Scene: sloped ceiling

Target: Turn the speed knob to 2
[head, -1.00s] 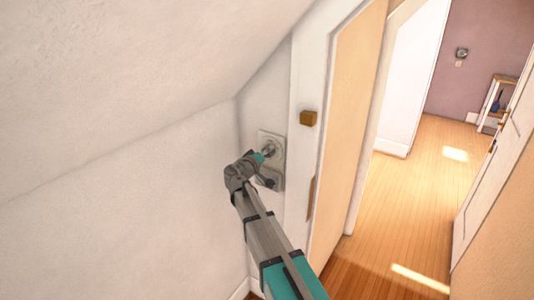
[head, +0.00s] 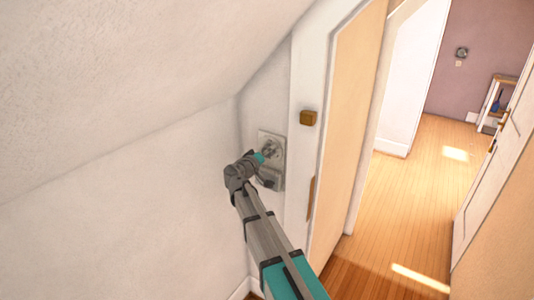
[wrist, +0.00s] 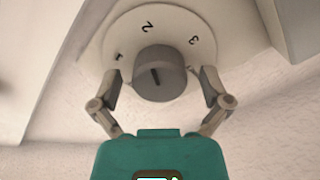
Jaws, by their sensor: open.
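The speed knob (wrist: 158,82) is a grey round knob with a short dark mark on its face. It stands on a pale round dial (wrist: 172,20) printed with 1, 2 and 3; the 2 is near the top, slightly left of the knob. The mark is near upright, leaning slightly to the upper left. My gripper (wrist: 160,76) is open, one finger on each side of the knob, with gaps to it. In the head view my gripper (head: 268,152) is at the wall plate (head: 277,139) and covers the knob.
The sloped ceiling (head: 130,80) comes down close on the left. An open doorway with wooden floor (head: 410,200) lies to the right.

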